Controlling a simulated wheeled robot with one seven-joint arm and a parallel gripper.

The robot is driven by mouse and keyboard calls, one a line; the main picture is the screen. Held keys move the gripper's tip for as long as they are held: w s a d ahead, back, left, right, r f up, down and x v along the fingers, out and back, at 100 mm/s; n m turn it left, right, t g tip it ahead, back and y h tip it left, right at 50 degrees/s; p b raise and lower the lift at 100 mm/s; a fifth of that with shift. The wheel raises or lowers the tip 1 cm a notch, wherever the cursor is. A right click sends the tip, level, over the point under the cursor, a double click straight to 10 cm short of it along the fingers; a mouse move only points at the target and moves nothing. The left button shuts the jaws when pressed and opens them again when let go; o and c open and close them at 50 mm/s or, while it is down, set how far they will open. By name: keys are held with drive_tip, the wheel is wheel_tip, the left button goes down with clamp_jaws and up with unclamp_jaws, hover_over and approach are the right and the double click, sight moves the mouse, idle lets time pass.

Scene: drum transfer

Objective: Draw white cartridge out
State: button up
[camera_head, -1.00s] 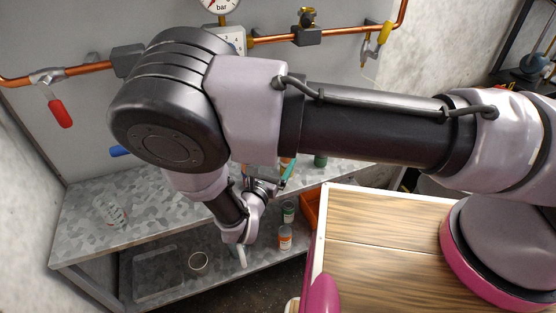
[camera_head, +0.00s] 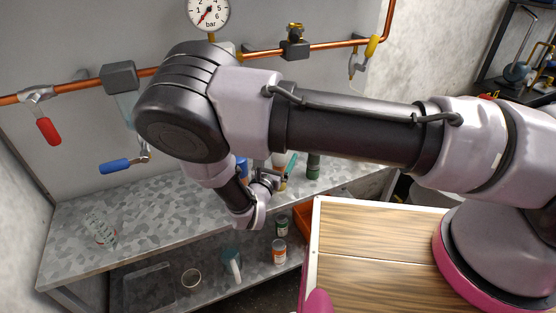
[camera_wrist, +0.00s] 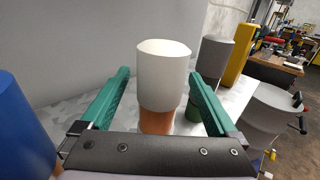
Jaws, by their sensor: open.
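The white cartridge (camera_wrist: 163,75) is a plain white cylinder standing upright in an orange-brown holder (camera_wrist: 157,120) in the wrist view. My gripper (camera_wrist: 158,85) is open, with one green finger on each side of the cartridge and gaps between. The cartridge appears ahead of the palm, between the fingers. In the head view my gripper (camera_head: 282,173) is over the upper shelf, and my arm partly hides the holders there.
A blue cylinder (camera_wrist: 18,125) stands left of my gripper, and a dark grey cylinder in a green holder (camera_wrist: 194,113) stands behind right. Pipes with a red valve handle (camera_head: 48,131) run above.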

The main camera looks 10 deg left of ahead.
clamp_jaws()
drive_tip(key=shift+r, duration=2.15)
drive_tip(key=shift+r, duration=2)
